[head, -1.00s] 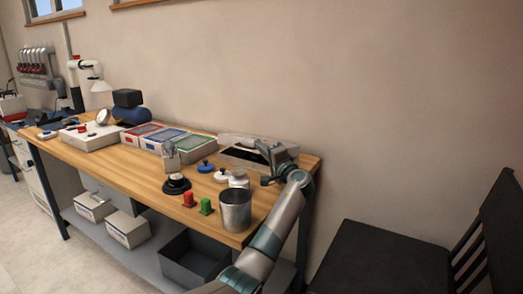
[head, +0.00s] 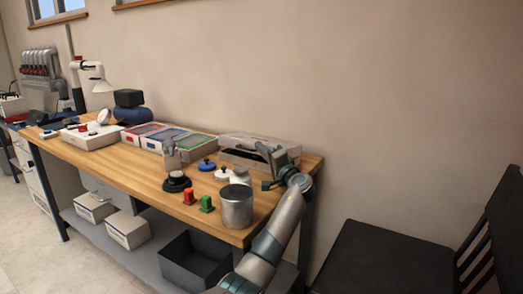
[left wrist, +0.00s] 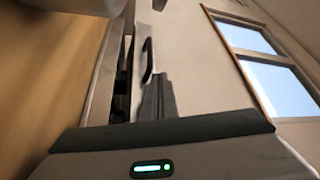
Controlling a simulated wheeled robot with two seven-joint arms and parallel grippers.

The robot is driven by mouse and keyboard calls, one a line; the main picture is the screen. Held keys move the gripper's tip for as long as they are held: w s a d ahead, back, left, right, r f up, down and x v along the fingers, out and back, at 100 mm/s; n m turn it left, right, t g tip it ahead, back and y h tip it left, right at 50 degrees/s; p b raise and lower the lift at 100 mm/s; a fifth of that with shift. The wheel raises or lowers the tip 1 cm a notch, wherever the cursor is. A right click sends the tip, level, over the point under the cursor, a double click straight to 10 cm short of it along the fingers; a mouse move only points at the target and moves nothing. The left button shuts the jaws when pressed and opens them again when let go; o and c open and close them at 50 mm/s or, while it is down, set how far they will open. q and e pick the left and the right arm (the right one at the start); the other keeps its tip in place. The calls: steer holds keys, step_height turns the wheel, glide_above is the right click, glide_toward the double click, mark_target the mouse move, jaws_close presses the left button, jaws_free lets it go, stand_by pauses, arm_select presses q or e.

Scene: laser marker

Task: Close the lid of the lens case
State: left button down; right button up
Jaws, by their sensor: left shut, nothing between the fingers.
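The lens case (head: 236,160) is a long grey-white box at the back right of the workbench, against the wall. Its lid (head: 245,141) appears lowered most of the way, and little of the dark inside shows in the head view. My left gripper (head: 266,152) is shut and empty at the right part of the case, by the lid; I cannot tell whether it touches. In the left wrist view, the gripper (left wrist: 157,95) is beside a grey panel with a black handle (left wrist: 147,62), probably the lid, and a dark gap runs along it. My right gripper is not in view.
A metal cylinder (head: 237,207) stands near the front right, close to my left arm. White and blue knobbed pieces (head: 207,165), a black round stand (head: 176,183), and red and green pieces (head: 206,203) are left of it. Colored trays (head: 165,136) sit left of the case. A black chair (head: 385,258) is at right.

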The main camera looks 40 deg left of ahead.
arm_select(q)
steer(key=b+v, duration=0.1)
steer(key=v, duration=1.6)
steer(key=shift+d, duration=0.25)
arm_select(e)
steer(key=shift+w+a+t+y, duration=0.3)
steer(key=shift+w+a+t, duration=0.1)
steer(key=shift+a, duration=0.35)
arm_select(q)
steer(key=shift+s+r, duration=0.1)
steer(key=shift+s, duration=0.05)
